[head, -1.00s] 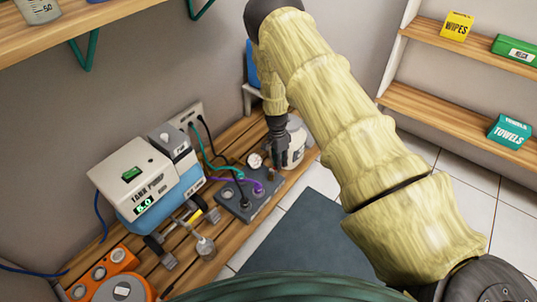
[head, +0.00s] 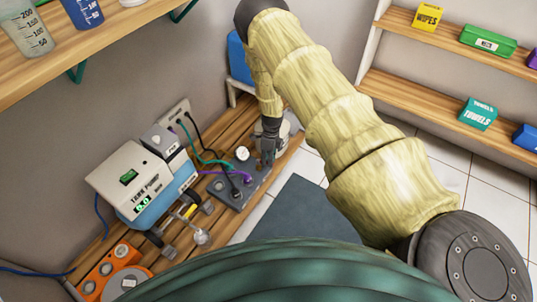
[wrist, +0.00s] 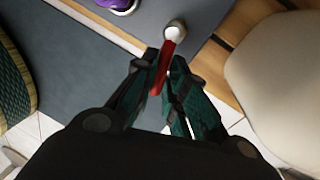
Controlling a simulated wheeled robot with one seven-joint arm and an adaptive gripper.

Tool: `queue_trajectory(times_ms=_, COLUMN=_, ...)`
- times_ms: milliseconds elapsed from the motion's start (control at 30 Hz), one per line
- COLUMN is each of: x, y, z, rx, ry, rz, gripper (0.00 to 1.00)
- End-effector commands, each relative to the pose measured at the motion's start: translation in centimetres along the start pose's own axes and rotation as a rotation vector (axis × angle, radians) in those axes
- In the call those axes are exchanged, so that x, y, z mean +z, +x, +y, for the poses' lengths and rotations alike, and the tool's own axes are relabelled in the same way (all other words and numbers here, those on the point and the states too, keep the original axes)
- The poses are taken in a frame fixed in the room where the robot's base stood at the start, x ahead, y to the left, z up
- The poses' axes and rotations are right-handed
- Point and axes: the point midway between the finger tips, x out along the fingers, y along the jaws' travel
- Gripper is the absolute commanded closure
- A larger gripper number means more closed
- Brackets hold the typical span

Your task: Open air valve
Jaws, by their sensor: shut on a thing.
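The air valve shows in the wrist view as a red lever (wrist: 171,55) on a round, pale metal hub (wrist: 176,31). It sits at the edge of a dark grey panel (wrist: 205,14). My gripper (wrist: 165,62) is shut on the red lever, with one dark finger on each side of it. In the head view my gripper (head: 267,153) reaches down to the far right end of the grey panel (head: 229,197) on the wooden bench. It hides the lever there.
A purple hose and a round white gauge (head: 242,153) sit on or beside the panel. A tank pump unit (head: 142,182) stands to the left. A pale rounded pot (wrist: 285,85) is close on the right in the wrist view. Shelves (head: 435,105) stand at right.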

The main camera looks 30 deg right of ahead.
Motion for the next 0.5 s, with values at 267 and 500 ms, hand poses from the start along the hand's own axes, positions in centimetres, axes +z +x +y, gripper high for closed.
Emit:
queue_trajectory(times_ms=267, x=0.24, y=-0.13, z=0.59, rx=-0.003, ry=0.156, rz=-0.035, gripper=1.00)
queue_trajectory(times_ms=500, x=0.28, y=0.02, z=0.81, rx=-0.004, ry=0.221, rz=-0.048, gripper=1.00)
